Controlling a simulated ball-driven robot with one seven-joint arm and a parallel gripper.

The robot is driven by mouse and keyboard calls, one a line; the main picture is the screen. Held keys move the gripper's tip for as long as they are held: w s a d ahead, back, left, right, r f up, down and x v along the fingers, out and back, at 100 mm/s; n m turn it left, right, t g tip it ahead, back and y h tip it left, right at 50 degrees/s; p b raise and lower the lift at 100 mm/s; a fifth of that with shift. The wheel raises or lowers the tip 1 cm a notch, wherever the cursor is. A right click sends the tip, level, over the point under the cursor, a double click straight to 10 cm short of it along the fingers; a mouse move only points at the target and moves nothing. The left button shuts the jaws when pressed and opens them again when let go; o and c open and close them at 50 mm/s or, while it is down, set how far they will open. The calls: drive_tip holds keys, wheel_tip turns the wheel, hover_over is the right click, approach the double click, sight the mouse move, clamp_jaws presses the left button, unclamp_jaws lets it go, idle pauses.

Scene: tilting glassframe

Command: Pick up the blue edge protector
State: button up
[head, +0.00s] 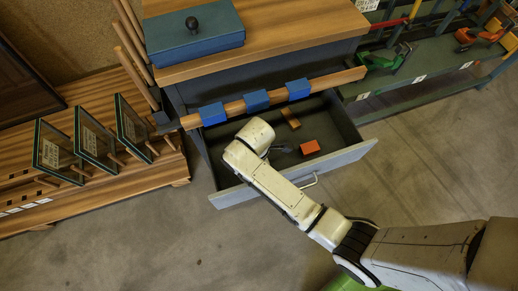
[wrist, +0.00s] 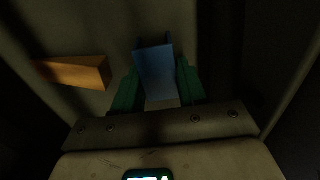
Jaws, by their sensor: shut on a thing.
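The blue edge protector (wrist: 154,65) is between the two green fingers of my gripper (wrist: 158,88) in the wrist view. The fingers are closed against its left and right sides. In the head view my gripper is low inside the open drawer, mostly hidden behind my own wrist. The held protector cannot be made out clearly there. Three similar blue pieces (head: 256,100) sit spaced along a wooden bar in front of the cabinet.
The open grey drawer (head: 232,196) surrounds my gripper. An orange-red block (head: 310,147) and a tan block (head: 290,118) lie in it; an orange-tan block (wrist: 75,72) shows left in the wrist view. The wooden bar (head: 338,78) crosses above the drawer's back. Framed glass panes (head: 95,140) stand left.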

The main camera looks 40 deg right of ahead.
drive_tip(key=shift+c, duration=0.5)
wheel_tip(320, 180, up, 10)
drive_tip(key=p, duration=0.3)
drive_tip(key=shift+r, duration=0.1)
